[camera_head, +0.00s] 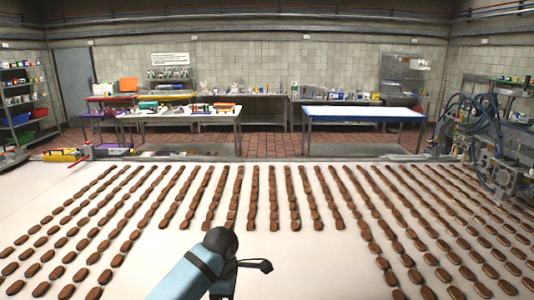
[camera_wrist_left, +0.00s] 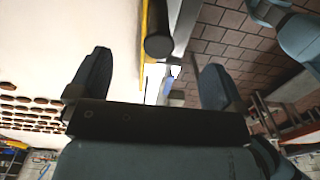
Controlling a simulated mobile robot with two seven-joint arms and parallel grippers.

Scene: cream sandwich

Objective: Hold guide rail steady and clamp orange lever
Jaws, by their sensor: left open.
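My left gripper (camera_wrist_left: 156,60) is open in the left wrist view, its two dark blue fingers wide apart. A dark bar with a rounded end (camera_wrist_left: 158,45) shows in the gap between them, touching neither finger in the picture; I cannot tell whether it is part of the guide rail. A yellow strip (camera_wrist_left: 144,40) runs beside it along the white surface's edge. In the head view my blue arm (camera_head: 188,275) reaches in at the bottom, and its fingers cannot be made out. A small black knob on a stem (camera_head: 265,266) shows beside it. No orange lever can be made out. My right gripper is not identifiable.
A wide white conveyor surface (camera_head: 165,250) carries many rows of brown biscuits (camera_head: 273,200). Hoses and machinery (camera_head: 490,150) stand at the right. Tables (camera_head: 365,113) and shelves stand behind. Brick-red floor (camera_wrist_left: 220,35) lies beyond the surface's edge.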

